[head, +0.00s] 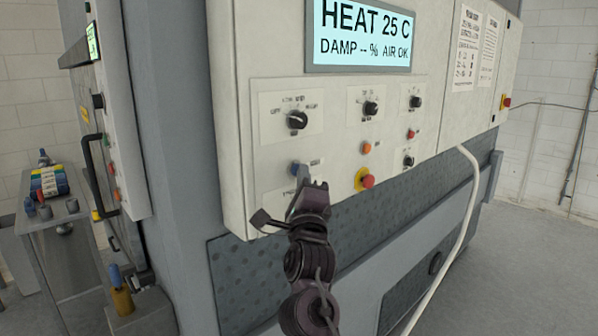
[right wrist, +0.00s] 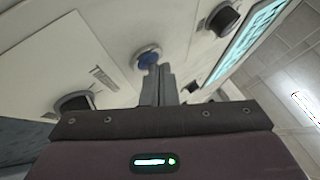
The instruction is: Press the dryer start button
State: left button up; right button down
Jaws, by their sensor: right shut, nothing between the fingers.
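The dryer control panel (head: 240,150) fills the middle of the head view, with a lit display (head: 362,32) reading "HEAT 25 C" and "DAMP -- % AIR OK". A blue button (head: 295,168) sits low on its left part, beside a small label, partly hidden by my right gripper (head: 299,186). The right wrist view shows the blue button (right wrist: 148,59) right at the tips of my gripper (right wrist: 160,72), which is shut and empty. I cannot tell whether the tips touch it. My left gripper is not in view.
Several dark knobs (head: 297,120) sit above. An orange button (head: 366,147) and a red button on a yellow base (head: 367,180) are to the right. A white hose (head: 468,200) hangs farther right. A grey side table (head: 45,225) with small items stands at left.

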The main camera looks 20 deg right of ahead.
jog(key=shift+s, duration=0.1)
jog(key=shift+s+d, duration=0.3)
jog(key=shift+s, duration=0.4)
jog(key=s, duration=0.1)
jog(key=s+d+b, duration=0.1)
jog(key=s, duration=0.2)
jog(key=shift+s+d+f+b, duration=0.15)
jog(key=shift+s+d+b, duration=0.15)
jog(key=shift+d, duration=0.05)
dwell(0.6)
